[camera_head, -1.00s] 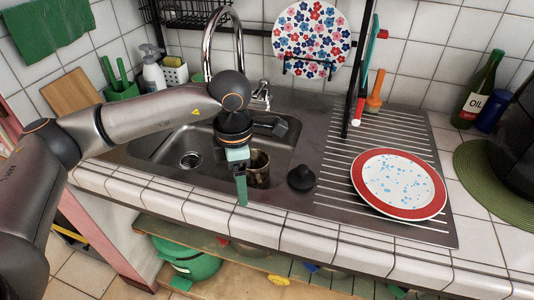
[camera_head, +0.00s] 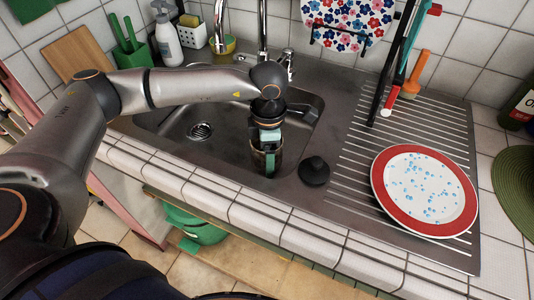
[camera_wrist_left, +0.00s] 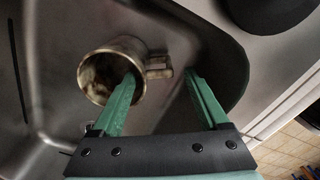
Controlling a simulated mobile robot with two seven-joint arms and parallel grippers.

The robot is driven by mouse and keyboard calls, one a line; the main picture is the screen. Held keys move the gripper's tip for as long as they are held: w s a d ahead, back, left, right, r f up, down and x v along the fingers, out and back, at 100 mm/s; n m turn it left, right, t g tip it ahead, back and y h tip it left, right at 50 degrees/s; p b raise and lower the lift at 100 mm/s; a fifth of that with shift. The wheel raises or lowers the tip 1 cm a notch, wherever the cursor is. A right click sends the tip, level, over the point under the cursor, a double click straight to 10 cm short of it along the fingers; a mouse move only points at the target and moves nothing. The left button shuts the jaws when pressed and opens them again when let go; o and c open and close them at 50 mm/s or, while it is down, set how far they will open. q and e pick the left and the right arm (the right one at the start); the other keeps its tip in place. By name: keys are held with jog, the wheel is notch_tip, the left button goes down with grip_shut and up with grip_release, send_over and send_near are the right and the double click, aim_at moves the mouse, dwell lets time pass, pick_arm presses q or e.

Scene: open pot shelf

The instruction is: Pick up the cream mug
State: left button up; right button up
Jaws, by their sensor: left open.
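The cream mug (camera_head: 257,160) stands in the right-hand sink basin and looks stained brownish. In the left wrist view the mug (camera_wrist_left: 100,62) shows its open mouth, with its handle (camera_wrist_left: 158,66) pointing right. My left gripper (camera_head: 269,163) is over the basin at the mug, pointing down. In the wrist view its green fingers (camera_wrist_left: 161,78) are apart, with the handle between their tips. The left finger overlaps the mug's mouth near the handle side; I cannot tell if its tip is inside. My right gripper is not in view.
A black stopper-like object (camera_head: 314,171) sits on the sink's edge right of the basin. A red-rimmed plate (camera_head: 383,192) lies on the drainboard. The tap (camera_head: 263,35) rises behind the basin. The tiled counter edge (camera_head: 212,195) runs in front.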

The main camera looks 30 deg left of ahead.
pick_arm(q)
notch_tip(320, 180, down, 5)
jog(key=shift+s+f, duration=0.1)
jog(key=shift+c, duration=0.2)
grip_shut()
dwell(0.5)
